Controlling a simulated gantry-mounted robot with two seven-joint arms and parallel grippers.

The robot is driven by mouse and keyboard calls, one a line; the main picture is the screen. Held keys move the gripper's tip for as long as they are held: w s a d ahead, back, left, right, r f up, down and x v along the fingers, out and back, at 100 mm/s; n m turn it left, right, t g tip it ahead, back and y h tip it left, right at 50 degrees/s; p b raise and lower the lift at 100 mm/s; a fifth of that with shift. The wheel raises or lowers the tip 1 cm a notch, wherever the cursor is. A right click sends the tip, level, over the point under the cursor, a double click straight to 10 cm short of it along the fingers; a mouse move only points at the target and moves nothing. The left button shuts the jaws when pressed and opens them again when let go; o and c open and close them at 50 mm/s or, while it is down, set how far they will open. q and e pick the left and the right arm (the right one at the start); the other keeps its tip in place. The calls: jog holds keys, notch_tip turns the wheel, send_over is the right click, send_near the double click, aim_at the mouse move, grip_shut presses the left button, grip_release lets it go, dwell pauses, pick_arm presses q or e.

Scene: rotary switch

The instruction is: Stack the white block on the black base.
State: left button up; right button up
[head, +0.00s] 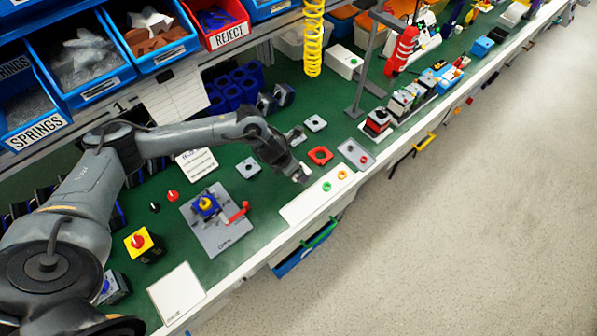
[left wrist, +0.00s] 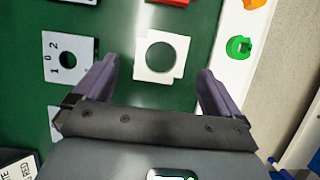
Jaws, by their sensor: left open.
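A white block (left wrist: 160,55) with a round hole lies flat on the green bench, between and just ahead of the spread fingers in the left wrist view. In the head view it shows only partly (head: 305,168) beside my left gripper (head: 298,176). My left gripper is open and empty; its fingers (left wrist: 155,88) stand apart on either side of the block. A dark body with a yellow top (head: 206,204) sits in a grey fixture with a red handle; I cannot tell if it is the black base. My right gripper is not in view.
A marked white plate (left wrist: 70,55) lies left of the block. A red plate (head: 320,156) and a grey tray (head: 356,153) lie beyond. A white strip (head: 308,205) with green and orange rings runs along the front edge. A yellow box with a red knob (head: 139,242) stands nearer the arm.

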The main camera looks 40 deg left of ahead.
pick_arm(q)
jog(key=shift+x, duration=1.35)
jog(key=c, duration=1.1)
